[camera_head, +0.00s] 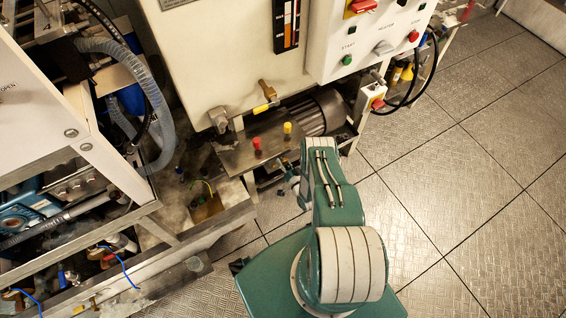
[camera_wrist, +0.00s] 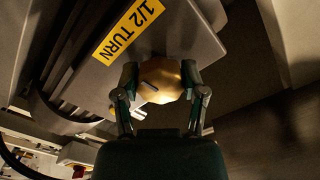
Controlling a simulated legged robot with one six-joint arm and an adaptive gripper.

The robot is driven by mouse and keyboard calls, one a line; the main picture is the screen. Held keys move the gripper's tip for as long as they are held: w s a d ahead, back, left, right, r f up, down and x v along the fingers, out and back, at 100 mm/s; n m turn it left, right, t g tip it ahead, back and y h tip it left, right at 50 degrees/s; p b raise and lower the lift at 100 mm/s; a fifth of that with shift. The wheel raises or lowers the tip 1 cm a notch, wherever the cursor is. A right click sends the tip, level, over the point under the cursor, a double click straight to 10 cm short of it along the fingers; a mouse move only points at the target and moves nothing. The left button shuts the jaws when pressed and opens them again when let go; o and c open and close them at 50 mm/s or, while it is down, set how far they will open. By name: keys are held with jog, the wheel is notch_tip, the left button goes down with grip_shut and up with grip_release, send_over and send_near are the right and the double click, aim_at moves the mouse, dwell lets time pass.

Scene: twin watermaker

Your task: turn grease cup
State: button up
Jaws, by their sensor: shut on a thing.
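The grease cup (camera_wrist: 160,82) is a rounded brass-yellow cap with a dark slot-like mark on its face, seen in the middle of the wrist view. My gripper (camera_wrist: 160,88) is shut on it, with one finger on its left side and one on its right. A yellow label reading "1/2 TURN" (camera_wrist: 128,31) is on the grey plate just above the cup. In the head view my green arm (camera_head: 325,190) reaches forward and down beside the machine; the gripper and cup cannot be made out there.
A motor (camera_head: 318,112) with a ribbed housing sits beneath the white control panel (camera_head: 370,40). A plate with a red knob (camera_head: 257,144) and a yellow knob (camera_head: 287,128) is left of my arm. Black cables (camera_head: 428,75) hang at the right. The tiled metal floor (camera_head: 470,180) is open at right.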

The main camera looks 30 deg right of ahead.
jog(key=shift+s+f+m, duration=0.25)
jog(key=shift+s+m, duration=0.05)
jog(key=shift+m, duration=0.3)
jog(key=o, duration=1.1)
jog(key=shift+o, duration=0.2)
jog(key=shift+w+d+r, duration=0.1)
jog(key=s, duration=0.7)
jog(key=shift+s, duration=0.2)
jog(key=shift+d, duration=0.1)
